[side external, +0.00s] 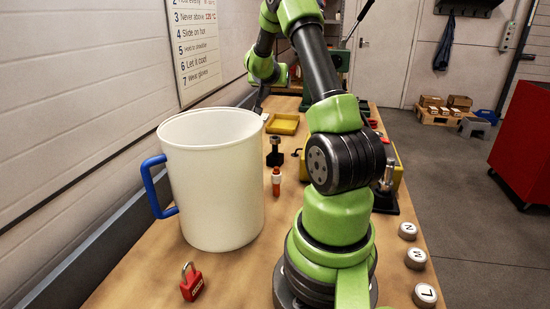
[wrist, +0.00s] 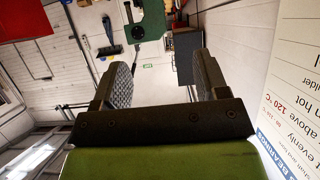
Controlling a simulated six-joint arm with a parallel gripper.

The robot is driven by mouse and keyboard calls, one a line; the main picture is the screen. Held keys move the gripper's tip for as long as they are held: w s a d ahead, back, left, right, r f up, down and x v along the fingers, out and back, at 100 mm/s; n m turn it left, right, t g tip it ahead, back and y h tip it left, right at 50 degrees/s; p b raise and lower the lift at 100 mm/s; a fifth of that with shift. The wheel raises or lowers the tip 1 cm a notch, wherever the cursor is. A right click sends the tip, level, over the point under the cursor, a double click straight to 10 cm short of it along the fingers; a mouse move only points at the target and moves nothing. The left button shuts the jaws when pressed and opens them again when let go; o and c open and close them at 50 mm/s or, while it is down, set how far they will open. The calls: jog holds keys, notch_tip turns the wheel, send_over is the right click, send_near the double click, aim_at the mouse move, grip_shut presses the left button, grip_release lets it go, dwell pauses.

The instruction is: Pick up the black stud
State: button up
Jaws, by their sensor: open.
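A dark upright piece with a wider foot and a greenish top (side external: 275,152) stands on the bench right of the large white mug, in the side view. It may be the black stud, but I cannot tell for sure. My gripper (wrist: 160,63) is open in the wrist view, its two dark ridged fingers apart with nothing between them. In the side view my arm reaches over to the far side of the mug, and its end is small and hard to make out there. No stud shows in the wrist view.
The white mug (side external: 212,185) with a blue handle stands tall at the left. An orange-and-white small bottle (side external: 276,181), a red padlock (side external: 191,282) and a yellow tray (side external: 283,124) are on the wooden bench. Round lettered caps (side external: 415,258) line the right edge.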

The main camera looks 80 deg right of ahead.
aim_at(274, 139)
notch_tip(274, 139, down, 15)
jog(key=shift+r, duration=0.15)
notch_tip(274, 139, down, 3)
jog(key=shift+r, duration=0.15)
jog(key=shift+x, duration=1)
jog(key=shift+d, duration=0.45)
grip_shut()
